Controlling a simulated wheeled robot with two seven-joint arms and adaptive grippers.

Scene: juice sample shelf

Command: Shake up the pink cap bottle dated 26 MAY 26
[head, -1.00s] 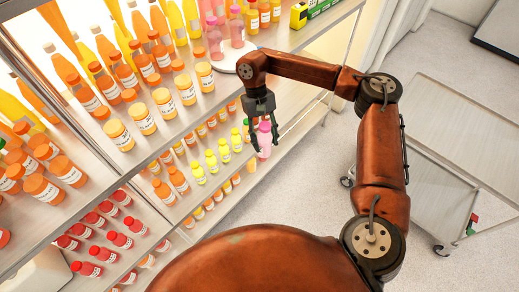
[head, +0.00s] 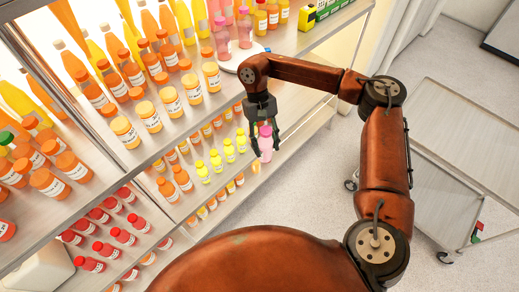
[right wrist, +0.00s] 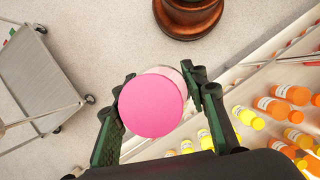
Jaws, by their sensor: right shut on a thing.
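My right gripper (head: 264,135) is shut on a pink cap bottle (head: 265,146) and holds it in the air in front of the shelf. The bottle hangs below the wrist, roughly upright. In the right wrist view its round pink cap (right wrist: 152,105) faces the camera between the two fingers (right wrist: 160,100), with a little of the clear body behind. The date on its label cannot be read. Two other pink bottles stand on the upper shelf, one at the left (head: 223,42) and one at the right (head: 244,31). My left gripper is not in view.
The shelf unit (head: 190,128) fills the left, with several orange, yellow and red bottles on its levels. A white round plate (head: 232,64) lies near the upper shelf's edge. A grey cart (head: 440,195) stands at the right. Floor between shelf and cart is open.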

